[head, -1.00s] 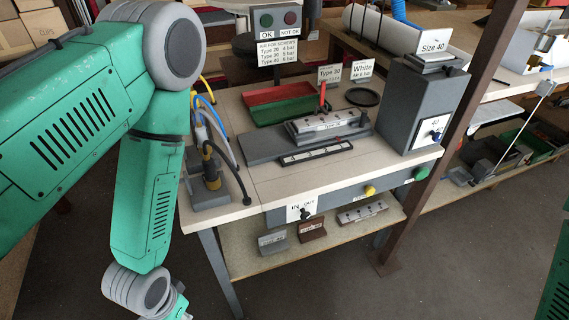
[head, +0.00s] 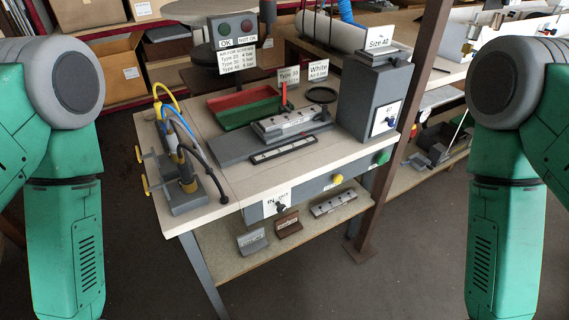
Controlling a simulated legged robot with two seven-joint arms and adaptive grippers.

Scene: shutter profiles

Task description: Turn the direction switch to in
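The direction switch (head: 281,208) is a small black knob on the grey front panel of the workbench, at its left end. A white label (head: 277,198) behind it reads IN on the left and OUT on the right, with OUT partly hard to read. The knob's exact pointing is too small to tell. My two green arms hang down at the left and right edges of the head view, well apart from the bench. Both grippers are below the picture and out of view.
The same panel carries a yellow button (head: 337,179) and a green button (head: 382,157). A lower shelf (head: 232,262) holds several profile blocks. Hoses and a fixture (head: 185,195) stand on the bench's left corner. A brown post (head: 398,130) rises at the right. Floor before the bench is clear.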

